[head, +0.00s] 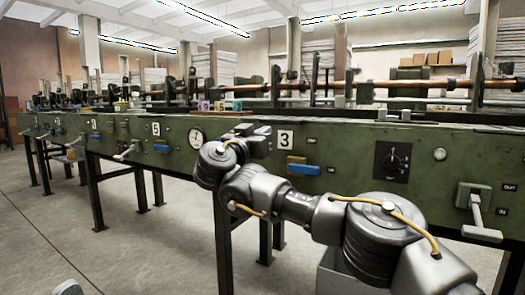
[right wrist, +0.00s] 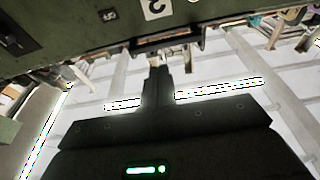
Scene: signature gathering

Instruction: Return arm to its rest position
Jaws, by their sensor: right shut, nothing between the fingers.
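My right arm reaches in from the lower right of the head view, bent at its joints. My right gripper (head: 258,131) is in front of the upper edge of the long green machine (head: 345,150), between the round white gauge (head: 196,138) and the number 3 plate (head: 285,140). In the right wrist view the dark fingers of this gripper (right wrist: 158,62) are together and hold nothing. The machine's green panel crosses the top of that view. I cannot tell whether the fingers touch it. My left gripper does not show.
The machine front carries a blue handle (head: 303,169), a black dial (head: 392,161) and a lever (head: 480,216) at right. Dark legs (head: 225,245) stand below. Coloured blocks (head: 220,105) sit on its top.

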